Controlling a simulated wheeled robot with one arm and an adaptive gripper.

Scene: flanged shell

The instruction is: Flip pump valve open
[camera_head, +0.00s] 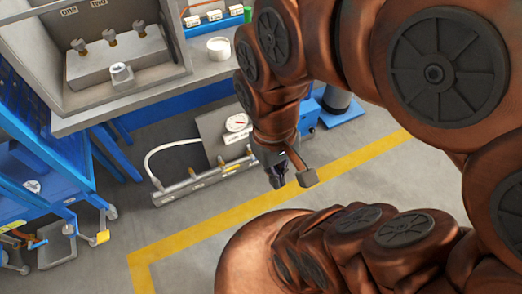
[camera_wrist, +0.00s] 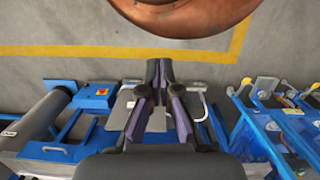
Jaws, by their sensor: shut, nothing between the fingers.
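I cannot tell which part is the pump valve. A grey unit with a round gauge (camera_head: 236,123) stands low near the floor in the head view. A white hose (camera_head: 165,147) curves from it to a horizontal pipe with small fittings (camera_head: 205,180). My gripper (camera_head: 277,182) hangs in front and to the right of this unit, apart from it as far as I can see. In the wrist view my gripper (camera_wrist: 159,66) shows its dark fingers shut with nothing between them. The grey panel (camera_wrist: 122,112) lies behind them, partly hidden.
A grey open cabinet with a knobbed block (camera_head: 115,58) is at the upper left. A blue cart (camera_head: 35,180) stands at the left. A blue box with a red button (camera_wrist: 101,91) sits left of the fingers. Grey floor with a yellow line (camera_head: 215,226) is clear in front.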

